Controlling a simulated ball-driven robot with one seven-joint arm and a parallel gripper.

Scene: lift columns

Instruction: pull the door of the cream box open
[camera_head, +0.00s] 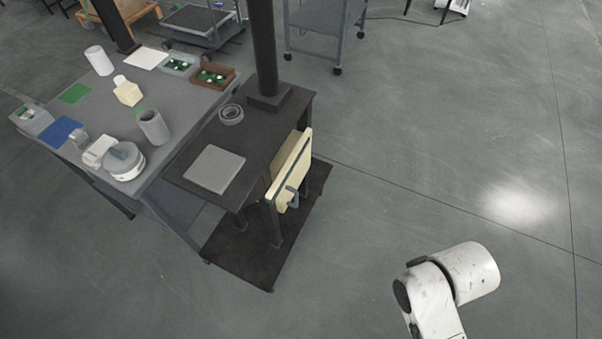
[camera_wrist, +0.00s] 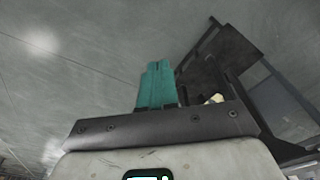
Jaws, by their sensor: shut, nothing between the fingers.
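A grey handle (camera_head: 292,197) sticks out low on that face. I cannot tell whether the door is fully closed. In the wrist view my gripper (camera_wrist: 158,68) shows as teal fingers, shut together with nothing between them. A small cream patch (camera_wrist: 215,99), probably part of the box, shows beyond the gripper's right side. The gripper is apart from the handle as far as I can see; the head view shows only my white arm.
The dark table (camera_head: 255,135) has a lower shelf (camera_head: 240,255), a black column, a grey plate (camera_head: 214,169) and a grey ring (camera_head: 231,114). A grey workbench (camera_head: 180,125) with containers and trays adjoins it on the left. The floor to the right is clear.

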